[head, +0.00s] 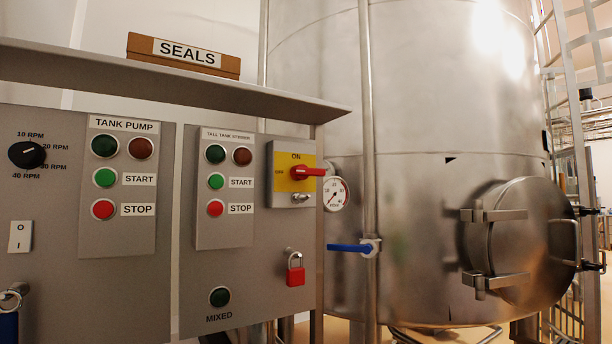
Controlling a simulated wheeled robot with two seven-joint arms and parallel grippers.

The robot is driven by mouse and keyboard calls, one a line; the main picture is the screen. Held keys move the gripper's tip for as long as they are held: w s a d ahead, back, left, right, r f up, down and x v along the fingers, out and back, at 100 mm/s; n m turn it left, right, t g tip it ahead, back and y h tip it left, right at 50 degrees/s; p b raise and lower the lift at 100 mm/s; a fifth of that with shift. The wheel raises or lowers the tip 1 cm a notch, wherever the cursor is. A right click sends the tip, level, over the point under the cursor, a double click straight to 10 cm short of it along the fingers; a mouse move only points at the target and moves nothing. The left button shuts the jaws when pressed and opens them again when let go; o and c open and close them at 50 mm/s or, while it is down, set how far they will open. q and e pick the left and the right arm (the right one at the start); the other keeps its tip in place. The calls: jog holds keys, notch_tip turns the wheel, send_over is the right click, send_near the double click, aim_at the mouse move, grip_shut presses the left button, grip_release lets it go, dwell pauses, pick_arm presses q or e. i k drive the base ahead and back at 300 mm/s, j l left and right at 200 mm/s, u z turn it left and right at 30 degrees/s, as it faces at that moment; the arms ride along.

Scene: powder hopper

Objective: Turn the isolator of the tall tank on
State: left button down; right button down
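The isolator (295,178) is a grey box with a yellow face on the right edge of the control panel, beside the tall tank stirrer controls. ON is marked at its top and OFF at its left. Its red handle (308,172) lies horizontal, its grip pointing right, in line with the OFF mark. A small metal fitting (300,197) sits below the yellow face; no padlock hangs on it. A red padlock (295,274) hangs on the panel below the isolator. The tall steel tank (420,110) stands behind. Neither gripper is in view.
The tall tank stirrer plate (225,225) is left of the isolator. A shelf (190,85) with a SEALS box (183,57) overhangs the panel. A pressure gauge (336,194), a blue valve lever (350,248) and a vertical pipe (368,130) stand close on the right.

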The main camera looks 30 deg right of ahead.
aim_at(300, 172)
jog(key=k+l, duration=0.1)
jog(key=l, duration=1.6)
jog(key=k, duration=0.05)
